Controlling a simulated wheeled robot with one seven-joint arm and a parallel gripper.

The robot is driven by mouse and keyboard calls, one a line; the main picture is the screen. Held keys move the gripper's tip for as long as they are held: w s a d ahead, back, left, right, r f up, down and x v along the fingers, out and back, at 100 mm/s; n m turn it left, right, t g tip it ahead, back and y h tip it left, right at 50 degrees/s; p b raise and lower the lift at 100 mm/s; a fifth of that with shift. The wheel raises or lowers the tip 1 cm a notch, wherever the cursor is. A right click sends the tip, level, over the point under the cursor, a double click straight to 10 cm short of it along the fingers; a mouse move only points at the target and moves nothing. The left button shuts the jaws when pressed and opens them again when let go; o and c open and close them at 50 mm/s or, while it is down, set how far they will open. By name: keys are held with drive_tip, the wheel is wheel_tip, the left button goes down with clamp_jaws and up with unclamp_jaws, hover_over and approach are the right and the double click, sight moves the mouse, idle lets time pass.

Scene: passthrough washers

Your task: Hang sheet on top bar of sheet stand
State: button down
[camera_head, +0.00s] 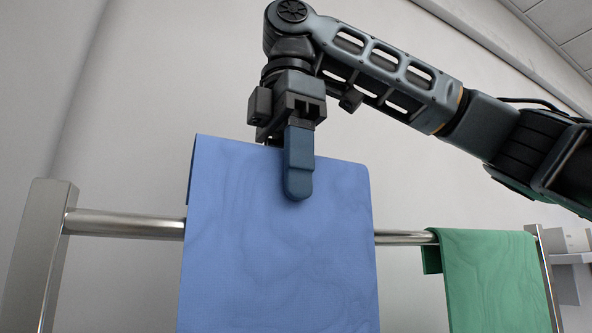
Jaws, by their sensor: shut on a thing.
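A blue sheet (270,245) hangs folded from my gripper (292,172) in the middle of the head view. One blue-grey finger lies over its near face at the top edge; the other finger is hidden behind the sheet. My gripper is shut on the sheet. The top bar (130,224) of the sheet stand (42,255) runs behind the sheet's near face, and the sheet's top edge is above the bar. A narrow strip of the sheet's back layer shows at its left edge. Whether the sheet straddles or touches the bar cannot be told.
A green sheet (492,275) hangs over the bar at the right, close to the stand's right post (545,270). The bar is bare left of the blue sheet and for a short stretch to its right. A plain wall stands behind.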

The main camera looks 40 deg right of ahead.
sight(284, 243)
drive_tip(key=shift+w, duration=0.35)
drive_tip(key=shift+f+b, duration=1.1)
drive_tip(key=shift+f, duration=2.4)
drive_tip(key=shift+c, duration=2.4)
unclamp_jaws()
